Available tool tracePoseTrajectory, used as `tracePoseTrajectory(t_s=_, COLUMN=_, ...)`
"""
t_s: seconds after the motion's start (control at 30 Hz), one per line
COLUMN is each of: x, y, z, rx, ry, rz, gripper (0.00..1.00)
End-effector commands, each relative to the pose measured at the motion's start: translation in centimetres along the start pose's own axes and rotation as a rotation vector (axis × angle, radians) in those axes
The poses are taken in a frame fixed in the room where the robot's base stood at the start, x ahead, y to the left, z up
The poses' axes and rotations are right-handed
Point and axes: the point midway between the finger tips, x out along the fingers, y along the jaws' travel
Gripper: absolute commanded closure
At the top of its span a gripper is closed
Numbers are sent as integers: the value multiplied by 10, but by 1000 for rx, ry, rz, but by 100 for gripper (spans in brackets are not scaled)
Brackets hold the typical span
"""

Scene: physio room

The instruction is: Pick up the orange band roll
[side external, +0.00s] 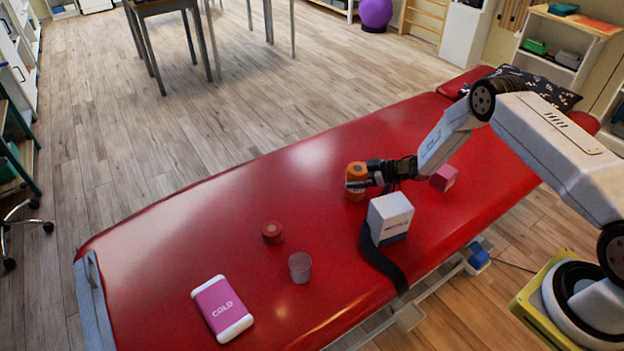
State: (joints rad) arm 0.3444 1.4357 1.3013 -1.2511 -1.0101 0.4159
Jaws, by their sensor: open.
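The orange band roll (356,170) appears as an upright orange cylinder on the red treatment table (200,235), right of the table's middle. My gripper (360,183) reaches it from the right, low and roughly level. The jaws are open, and one finger crosses in front of the roll's middle, hiding part of it. The far finger is not clear, so I cannot tell whether the jaws straddle the roll or touch it. The roll stands upright on the table.
A white box (390,215) stands close in front of my gripper, by a dark strap (375,258). A pink block (443,178) is to the right. A short red roll (272,232), a clear cup (300,267) and a pink cold pack (222,308) lie left, with bare table between.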

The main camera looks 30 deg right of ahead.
Motion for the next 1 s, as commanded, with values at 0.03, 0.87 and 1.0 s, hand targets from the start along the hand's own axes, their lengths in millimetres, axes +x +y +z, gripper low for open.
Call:
tracePoseTrajectory(t_s=0.03, x=0, y=0, z=0, rx=0, ry=0, rz=0, gripper=0)
tracePoseTrajectory(t_s=0.87, x=-2, y=1, z=-5, rx=-2, ry=2, rz=0, gripper=95)
tracePoseTrajectory(t_s=1.0, x=-5, y=1, z=-13, rx=-3, ry=3, rz=1, gripper=95)
